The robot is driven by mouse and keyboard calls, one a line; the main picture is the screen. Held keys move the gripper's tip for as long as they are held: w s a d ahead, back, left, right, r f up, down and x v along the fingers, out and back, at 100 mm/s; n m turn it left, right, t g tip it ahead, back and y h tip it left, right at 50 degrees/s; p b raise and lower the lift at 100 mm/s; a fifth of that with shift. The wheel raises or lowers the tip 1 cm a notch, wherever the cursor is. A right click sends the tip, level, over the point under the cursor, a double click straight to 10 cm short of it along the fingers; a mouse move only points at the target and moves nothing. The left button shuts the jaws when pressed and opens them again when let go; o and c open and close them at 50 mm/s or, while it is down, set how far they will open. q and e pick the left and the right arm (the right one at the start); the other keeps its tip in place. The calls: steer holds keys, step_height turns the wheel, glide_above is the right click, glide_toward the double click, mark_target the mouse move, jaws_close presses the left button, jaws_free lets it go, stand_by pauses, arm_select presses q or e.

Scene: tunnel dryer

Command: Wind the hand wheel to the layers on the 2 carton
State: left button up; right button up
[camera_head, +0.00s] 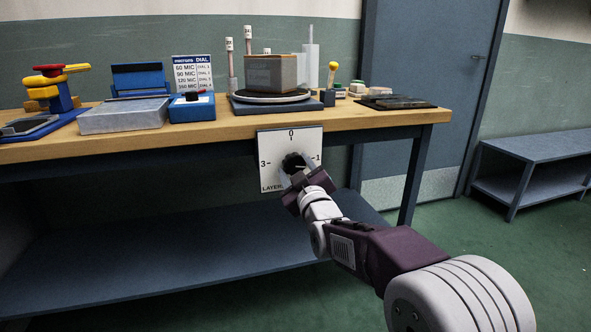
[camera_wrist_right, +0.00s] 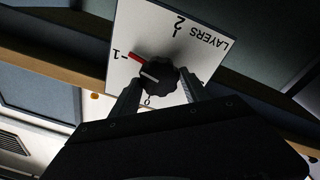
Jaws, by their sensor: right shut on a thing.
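The hand wheel (camera_head: 294,161) is a black knob on a white dial plate (camera_head: 272,178) marked LAYERS, under the table's front edge. In the right wrist view the knob (camera_wrist_right: 158,73) has a red pointer at the 1 mark, and the plate (camera_wrist_right: 187,38) also shows 2 and 0. My right gripper (camera_head: 297,172) is shut on the knob; its fingers show on both sides of it in the wrist view (camera_wrist_right: 160,92). A brown-grey carton (camera_head: 272,74) stands on a round dark turntable (camera_head: 271,98) above; no number on it is readable. My left gripper is out of view.
The wooden table (camera_head: 230,123) carries a grey box (camera_head: 124,115), a blue box (camera_head: 191,107), a dial sign (camera_head: 192,73) and thin posts with labels around the turntable. A lower shelf (camera_head: 180,255) runs below. Floor is free at right, before a bench (camera_head: 535,150).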

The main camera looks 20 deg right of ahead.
steer(key=m+h, duration=0.1)
steer(key=m, duration=0.8)
steer(key=shift+r, duration=0.1)
steer(key=m, duration=0.3)
steer(key=shift+d+m+g+h, duration=0.1)
steer(key=shift+m+g+h, duration=0.2)
steer(key=shift+g, duration=0.1)
steer(key=shift+m, duration=1.8)
steer(key=o, duration=1.4)
steer(key=shift+c, duration=0.2)
steer(key=shift+r, duration=0.1)
